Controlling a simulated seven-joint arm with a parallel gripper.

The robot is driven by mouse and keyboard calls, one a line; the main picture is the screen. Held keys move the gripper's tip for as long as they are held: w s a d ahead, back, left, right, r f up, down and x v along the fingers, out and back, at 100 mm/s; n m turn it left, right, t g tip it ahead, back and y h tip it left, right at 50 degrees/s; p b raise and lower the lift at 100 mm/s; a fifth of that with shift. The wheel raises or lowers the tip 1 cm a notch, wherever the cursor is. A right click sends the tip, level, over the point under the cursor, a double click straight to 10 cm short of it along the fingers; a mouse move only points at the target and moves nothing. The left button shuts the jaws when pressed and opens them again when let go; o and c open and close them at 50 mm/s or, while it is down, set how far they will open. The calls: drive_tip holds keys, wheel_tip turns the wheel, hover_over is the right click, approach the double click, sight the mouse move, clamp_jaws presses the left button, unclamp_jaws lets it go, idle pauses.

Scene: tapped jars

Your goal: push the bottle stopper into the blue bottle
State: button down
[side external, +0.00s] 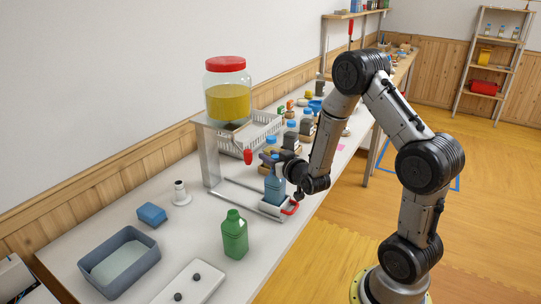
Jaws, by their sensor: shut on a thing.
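The blue bottle (274,191) stands upright at the front end of the metal jar stand, near the red tap. My gripper (272,163) is at the bottle's top, coming in from the right, and is shut. The fingers hide the bottle's mouth and most of its neck. The stopper between the fingers is too hidden to make out, and I cannot tell how deep it sits in the neck.
A jar of yellow liquid (228,92) with a red lid stands on the stand (210,160). A green bottle (234,236), grey tub (107,270), blue sponge (152,214) and white tray (205,291) with dark knobs are in front. Several blue-capped bottles crowd behind.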

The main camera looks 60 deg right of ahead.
drive_tip(key=shift+f, duration=1.1)
drive_tip(key=shift+c, duration=1)
unclamp_jaws()
drive_tip(key=shift+r, duration=0.1)
drive_tip(key=shift+s+a+r, duration=0.2)
drive_tip(key=shift+s+a, duration=0.2)
drive_tip(key=shift+s, duration=0.2)
drive_tip(key=shift+s+a, duration=0.15)
drive_tip(key=shift+s, duration=0.15)
drive_tip(key=shift+s+a+r, duration=0.1)
drive_tip(key=shift+s+a, duration=0.05)
drive_tip(key=shift+s, duration=0.1)
drive_tip(key=shift+s+a+r, duration=0.1)
drive_tip(key=shift+s+a, duration=0.1)
drive_tip(key=shift+s, duration=0.1)
drive_tip(key=shift+s+a+r, duration=0.1)
drive_tip(key=shift+s+a, duration=0.15)
drive_tip(key=shift+s, duration=0.25)
drive_tip(key=v, duration=1.3)
drive_tip(key=shift+s+a, duration=0.2)
drive_tip(key=shift+s, duration=0.15)
